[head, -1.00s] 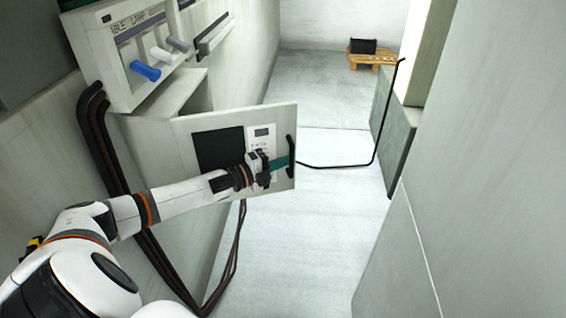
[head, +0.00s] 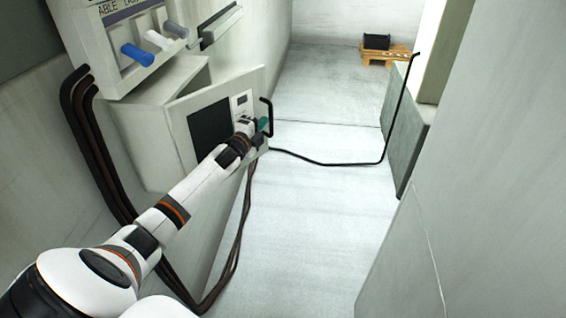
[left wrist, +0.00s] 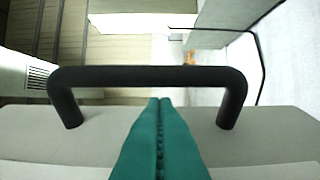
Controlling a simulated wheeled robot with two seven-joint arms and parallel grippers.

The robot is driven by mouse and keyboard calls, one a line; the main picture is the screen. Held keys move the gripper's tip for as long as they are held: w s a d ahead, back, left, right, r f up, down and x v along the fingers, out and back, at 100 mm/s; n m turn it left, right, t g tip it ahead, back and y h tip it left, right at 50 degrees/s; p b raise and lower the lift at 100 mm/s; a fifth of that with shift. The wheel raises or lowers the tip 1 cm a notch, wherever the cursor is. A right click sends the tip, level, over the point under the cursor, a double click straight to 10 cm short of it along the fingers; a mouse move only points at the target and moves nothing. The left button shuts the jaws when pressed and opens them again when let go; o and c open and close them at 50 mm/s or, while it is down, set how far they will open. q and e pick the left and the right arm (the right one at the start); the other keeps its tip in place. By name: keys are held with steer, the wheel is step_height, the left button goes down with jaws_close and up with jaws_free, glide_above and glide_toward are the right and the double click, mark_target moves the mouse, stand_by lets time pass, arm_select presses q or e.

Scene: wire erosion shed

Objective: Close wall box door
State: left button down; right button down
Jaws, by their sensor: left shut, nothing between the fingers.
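The wall box (head: 150,145) is a pale grey cabinet on the left wall. Its door (head: 180,105) has a dark panel, a small white label and a black bar handle (head: 269,117) near its right edge; it stands partly open, swung out from the box. My left gripper (head: 262,124) is at the door's face beside the handle. In the left wrist view its green fingers (left wrist: 160,105) are shut together with nothing between them, their tips just below the black handle bar (left wrist: 150,76) and over the door face (left wrist: 60,150). Whether they touch the door cannot be told. My right gripper is not in view.
A panel with blue, white and grey levers (head: 138,54) is above the box. Dark cables (head: 95,150) run down the left wall. A black cable (head: 330,163) crosses the aisle floor. A wooden pallet (head: 384,56) with a black box stands far back. A grey wall closes the right.

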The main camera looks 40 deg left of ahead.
arm_select(q)
steer(key=s+a+n+g+y+b, duration=0.1)
steer(key=a+n+g+y+b, duration=0.3)
steer(key=a+y+b, duration=0.5)
steer(key=a+n, duration=0.2)
steer(key=a, duration=0.4)
steer(key=shift+a+n+g+b, duration=0.3)
steer(key=shift+a+n+b, duration=0.05)
steer(key=shift+a+n, duration=0.05)
steer(key=shift+a, duration=0.1)
steer(key=shift+y, duration=0.4)
